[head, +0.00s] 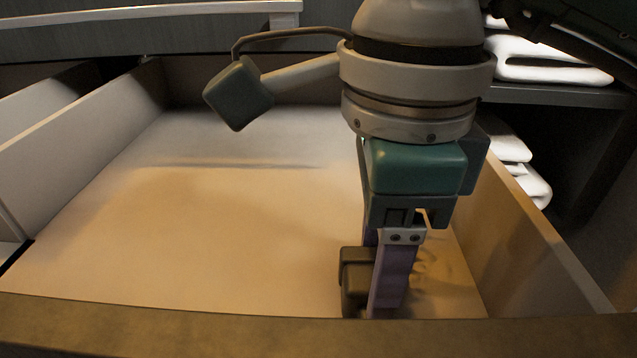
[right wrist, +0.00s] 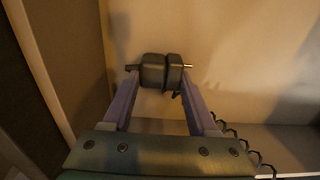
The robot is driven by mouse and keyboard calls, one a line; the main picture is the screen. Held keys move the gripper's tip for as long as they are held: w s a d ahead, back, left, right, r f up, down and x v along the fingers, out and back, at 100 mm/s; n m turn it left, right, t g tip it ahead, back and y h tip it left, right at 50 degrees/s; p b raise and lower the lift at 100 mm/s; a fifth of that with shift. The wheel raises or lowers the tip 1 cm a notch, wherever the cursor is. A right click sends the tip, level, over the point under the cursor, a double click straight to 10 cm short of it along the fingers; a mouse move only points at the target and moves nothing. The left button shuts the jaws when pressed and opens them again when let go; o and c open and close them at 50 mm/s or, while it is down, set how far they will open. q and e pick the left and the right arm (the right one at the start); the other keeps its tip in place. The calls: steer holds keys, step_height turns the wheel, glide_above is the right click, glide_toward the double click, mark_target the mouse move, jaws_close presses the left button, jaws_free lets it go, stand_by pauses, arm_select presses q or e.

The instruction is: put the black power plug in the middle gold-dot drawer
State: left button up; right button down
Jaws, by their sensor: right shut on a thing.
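The black power plug (head: 354,282) is held low inside an open drawer (head: 230,220), near its front wall and right of centre. My right gripper (head: 378,300) points down into the drawer and is shut on the plug. In the right wrist view the plug (right wrist: 160,71) sits between the two fingertips, with metal showing at its ends. Dark coiled cord (right wrist: 243,145) shows beside the right finger there. I cannot tell whether the plug touches the drawer floor. My left gripper is not in view. No gold dot shows.
The drawer's floor is bare to the left of my gripper. Its front edge (head: 200,332) runs along the bottom, and its side walls (head: 80,140) rise at left and right. Folded white towels (head: 550,66) lie on shelves at the right, outside the drawer.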

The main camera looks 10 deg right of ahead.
steer(key=shift+f, duration=0.2)
steer(key=shift+c, duration=0.9)
jaws_free()
steer(key=shift+r, duration=0.3)
step_height(320, 180, up, 12)
steer(key=p, duration=0.5)
steer(key=shift+p, duration=0.35)
